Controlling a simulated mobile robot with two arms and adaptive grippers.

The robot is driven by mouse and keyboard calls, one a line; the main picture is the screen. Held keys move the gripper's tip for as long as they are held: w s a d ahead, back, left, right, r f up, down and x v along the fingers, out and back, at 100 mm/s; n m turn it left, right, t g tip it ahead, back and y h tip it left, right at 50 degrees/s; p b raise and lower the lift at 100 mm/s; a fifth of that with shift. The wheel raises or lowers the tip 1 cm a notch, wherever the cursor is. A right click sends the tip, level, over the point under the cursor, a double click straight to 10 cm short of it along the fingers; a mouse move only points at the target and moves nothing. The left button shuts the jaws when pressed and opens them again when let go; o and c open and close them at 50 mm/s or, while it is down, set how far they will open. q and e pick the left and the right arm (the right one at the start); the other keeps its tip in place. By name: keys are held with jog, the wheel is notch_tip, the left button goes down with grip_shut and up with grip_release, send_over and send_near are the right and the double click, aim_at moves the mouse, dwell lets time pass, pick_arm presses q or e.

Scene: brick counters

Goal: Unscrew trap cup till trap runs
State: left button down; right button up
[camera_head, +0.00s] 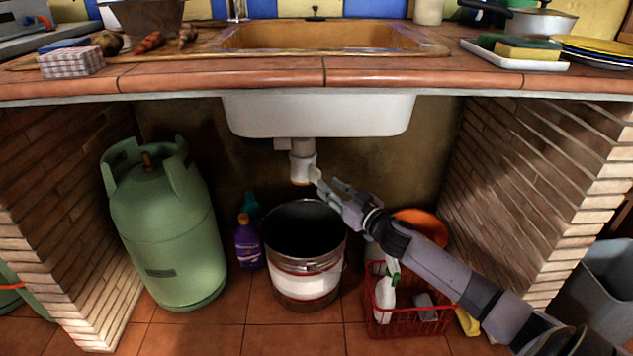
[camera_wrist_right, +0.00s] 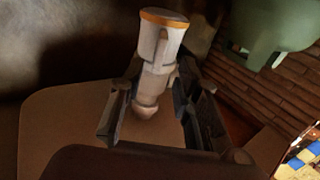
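The white sink trap (camera_head: 302,158) hangs under the basin. In the right wrist view the picture is turned over, and the trap (camera_wrist_right: 158,60) stands with that orange rim (camera_wrist_right: 164,18) at the top. My right gripper (camera_head: 328,184) is just right of the cup in the head view. In the wrist view its fingers (camera_wrist_right: 158,85) are spread, one on each side of the trap, with gaps visible; contact cannot be told. My left gripper is not in view.
An open bucket (camera_head: 307,282) stands below the trap. A green gas cylinder (camera_head: 166,235) and purple bottle (camera_head: 248,245) stand left. A red basket (camera_head: 412,320) with a spray bottle and an orange bowl (camera_head: 425,224) are right. Brick walls flank the space; the white basin (camera_head: 318,116) is above.

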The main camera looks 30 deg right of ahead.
aim_at(317, 176)
jog(key=shift+w+a+b, duration=0.1)
jog(key=shift+w+b, duration=0.85)
jog(key=shift+w, duration=2.6)
grip_shut()
